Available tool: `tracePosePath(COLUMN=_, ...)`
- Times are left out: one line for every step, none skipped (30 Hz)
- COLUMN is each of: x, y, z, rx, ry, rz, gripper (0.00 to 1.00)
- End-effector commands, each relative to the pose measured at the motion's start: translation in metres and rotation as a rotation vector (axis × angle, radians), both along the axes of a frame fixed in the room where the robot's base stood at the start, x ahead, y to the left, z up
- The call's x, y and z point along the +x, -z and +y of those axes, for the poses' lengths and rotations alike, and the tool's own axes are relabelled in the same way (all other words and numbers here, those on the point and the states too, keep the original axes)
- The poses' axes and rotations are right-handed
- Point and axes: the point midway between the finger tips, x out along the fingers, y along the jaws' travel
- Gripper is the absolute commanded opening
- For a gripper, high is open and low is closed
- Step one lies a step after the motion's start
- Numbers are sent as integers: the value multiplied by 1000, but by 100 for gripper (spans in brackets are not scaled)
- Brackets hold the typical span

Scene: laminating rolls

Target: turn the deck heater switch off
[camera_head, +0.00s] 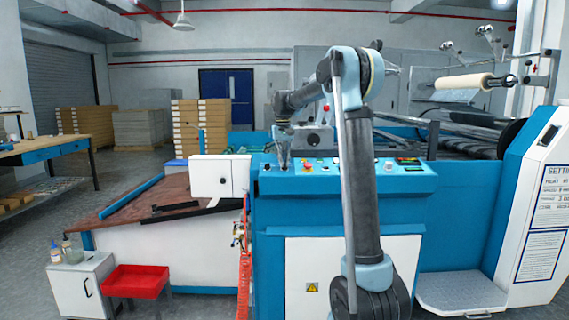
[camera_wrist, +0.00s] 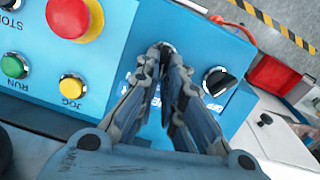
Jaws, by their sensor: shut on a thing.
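My gripper (camera_wrist: 165,60) points at the blue control panel (camera_wrist: 120,40), with its fingertips closed together on a small dark switch knob (camera_wrist: 167,46). The fingers cover most of this knob and the lettering beside it, so I cannot read its label or its setting. A second black rotary switch (camera_wrist: 217,82) on a pale round base sits to the right of the fingers, apart from them. In the head view my gripper (camera_head: 284,163) reaches down to the left part of the panel top (camera_head: 350,182).
A red emergency button (camera_wrist: 70,15) on a yellow base, a green RUN button (camera_wrist: 15,66) and a yellow JOG button (camera_wrist: 72,87) lie left of the fingers. A white box (camera_head: 212,177) stands left of the panel. A red tray (camera_head: 135,280) stands lower left.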

Motion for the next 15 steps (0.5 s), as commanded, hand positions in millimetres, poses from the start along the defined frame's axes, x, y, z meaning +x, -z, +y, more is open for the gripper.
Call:
tracePosePath(x=-1, y=2, z=1, rx=-9, ry=-40, rz=2, gripper=0)
tracePosePath(x=-1, y=2, z=1, rx=-15, ry=-65, rz=2, gripper=0)
tracePosePath(x=-1, y=2, z=2, rx=-22, ry=-96, rz=2, gripper=0)
tracePosePath(x=-2, y=2, z=2, rx=-28, ry=-118, rz=2, gripper=0)
tracePosePath(x=-2, y=2, z=3, rx=-33, ry=-140, rz=3, gripper=0)
tracePosePath(x=-2, y=2, z=3, rx=-38, ry=-168, rz=3, gripper=0)
tracePosePath(x=-2, y=2, z=3, rx=-42, ry=-187, rz=3, gripper=0)
tracePosePath(x=-2, y=2, z=4, rx=-46, ry=-205, rz=3, gripper=0)
tracePosePath(x=-2, y=2, z=4, rx=-51, ry=-229, rz=3, gripper=0)
tracePosePath(x=-2, y=2, z=4, rx=-56, ry=-243, rz=3, gripper=0)
tracePosePath(x=-2, y=2, z=4, rx=-59, ry=-259, rz=3, gripper=0)
tracePosePath(x=-2, y=2, z=4, rx=-64, ry=-276, rz=3, gripper=0)
tracePosePath(x=-3, y=2, z=4, rx=-66, ry=-290, rz=3, gripper=0)
tracePosePath(x=-3, y=2, z=5, rx=-68, ry=-301, rz=3, gripper=0)
tracePosePath(x=-3, y=2, z=5, rx=-71, ry=-314, rz=3, gripper=0)
